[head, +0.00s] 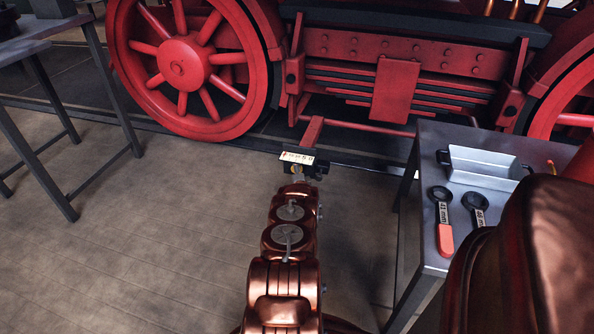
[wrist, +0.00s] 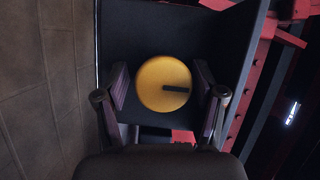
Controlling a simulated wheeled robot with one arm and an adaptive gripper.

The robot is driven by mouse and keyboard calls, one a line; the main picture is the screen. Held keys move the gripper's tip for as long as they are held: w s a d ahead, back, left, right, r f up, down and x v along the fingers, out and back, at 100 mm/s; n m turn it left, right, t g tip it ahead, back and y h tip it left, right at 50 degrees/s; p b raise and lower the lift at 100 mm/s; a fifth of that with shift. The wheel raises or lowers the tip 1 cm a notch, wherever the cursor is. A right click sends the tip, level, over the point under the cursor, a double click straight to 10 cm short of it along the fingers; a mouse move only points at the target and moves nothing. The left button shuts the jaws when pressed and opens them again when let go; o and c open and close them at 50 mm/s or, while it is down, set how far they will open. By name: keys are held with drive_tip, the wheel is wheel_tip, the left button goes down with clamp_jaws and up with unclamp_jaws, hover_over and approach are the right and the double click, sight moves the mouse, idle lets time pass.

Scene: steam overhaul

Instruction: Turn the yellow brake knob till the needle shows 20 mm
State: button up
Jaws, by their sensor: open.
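The round yellow brake knob (wrist: 158,83) sits in the middle of the wrist view, with a dark bar mark on its face pointing right. My gripper (wrist: 162,78) is open, with one finger on each side of the knob. Small gaps seem to show between fingers and knob; I cannot tell whether they touch. In the head view my gripper (head: 297,174) is at the far end of my arm, just below a small white scale plate (head: 297,157). Its figures and needle are too small to read. The knob is mostly hidden there by my gripper.
A red locomotive wheel (head: 180,66) and red frame stand behind the scale. A grey table (head: 432,151) at right holds a metal tray (head: 485,166) and two labelled wrenches (head: 444,218). Another table frame (head: 104,75) stands left. Floor left of my arm is clear.

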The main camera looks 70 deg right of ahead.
drive_tip(key=shift+w+a+r, duration=0.1)
drive_tip(key=shift+r, duration=0.1)
drive_tip(key=v, duration=0.8)
drive_tip(key=shift+f, duration=0.25)
idle(0.8)
